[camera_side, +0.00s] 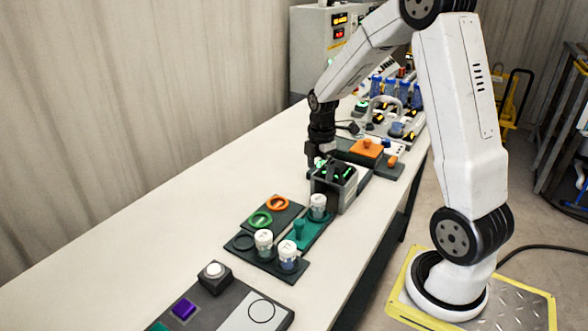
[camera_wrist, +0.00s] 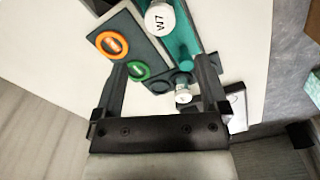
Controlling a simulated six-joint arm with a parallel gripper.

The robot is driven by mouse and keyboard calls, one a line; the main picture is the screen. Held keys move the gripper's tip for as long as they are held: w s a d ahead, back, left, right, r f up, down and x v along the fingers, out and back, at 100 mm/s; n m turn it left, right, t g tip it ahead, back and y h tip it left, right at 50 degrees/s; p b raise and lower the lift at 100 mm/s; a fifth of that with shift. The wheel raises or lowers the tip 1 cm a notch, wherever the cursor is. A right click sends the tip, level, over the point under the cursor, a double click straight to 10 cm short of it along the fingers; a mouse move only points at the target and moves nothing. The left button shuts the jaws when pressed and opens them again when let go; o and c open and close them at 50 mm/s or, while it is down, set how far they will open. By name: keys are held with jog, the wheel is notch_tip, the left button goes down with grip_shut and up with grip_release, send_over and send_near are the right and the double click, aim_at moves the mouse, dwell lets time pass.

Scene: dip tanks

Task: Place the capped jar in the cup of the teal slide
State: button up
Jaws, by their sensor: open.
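The teal slide (camera_side: 314,231) lies on a dark plate, with a teal knob (camera_side: 299,227) standing up from it. A white-capped jar (camera_side: 318,202) stands upright at the slide's far end; I cannot tell how it sits in the cup. In the wrist view a jar marked W7 (camera_wrist: 160,18) shows beside the teal strip (camera_wrist: 184,38). My gripper (camera_side: 316,160) is open, above and behind the grey station, apart from the jars.
An orange ring (camera_side: 277,203), a green ring (camera_side: 260,219) and a dark ring (camera_side: 243,242) lie left of the slide. The grey station (camera_side: 348,190) with green lights stands just beyond it. A button panel (camera_side: 222,304) is nearer. The table's left side is clear.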

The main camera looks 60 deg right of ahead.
jog(key=shift+a, duration=0.1)
jog(key=s+a+m+t, duration=0.1)
jog(key=s+a+m, duration=0.2)
jog(key=a+m, duration=0.3)
jog(key=s+a+m+t, duration=0.1)
jog(key=s+a+m, duration=0.3)
jog(key=a, duration=0.9)
jog(key=m, duration=0.3)
jog(key=shift+f+m+t, duration=0.3)
